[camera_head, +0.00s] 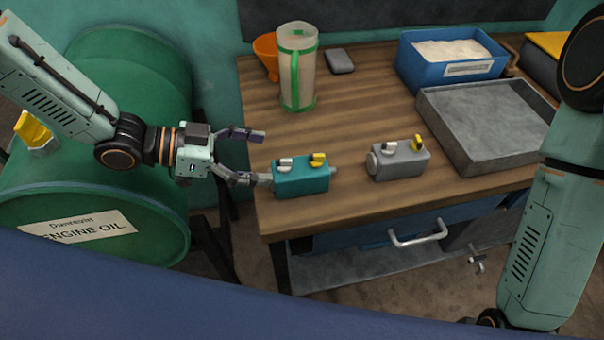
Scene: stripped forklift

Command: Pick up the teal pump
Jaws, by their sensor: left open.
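The teal pump (301,180) is a small block with a white fitting and a yellow fitting on top. It sits upright on the wooden workbench (345,120) near its front left edge. My left gripper (256,157) comes in from the left with its fingers spread. It is open and empty. Its nearer fingertip is close to the pump's left end; I cannot tell whether they touch. The farther finger is up and behind the pump's left end. My right arm hangs at the right edge, and its gripper is not clearly visible.
A grey pump (398,161) stands right of the teal one. A grey tray (484,125), a blue bin (449,62), a green-banded jug (298,68), an orange funnel (265,54) and a small grey block (340,61) are farther back. A green oil drum (95,130) stands left.

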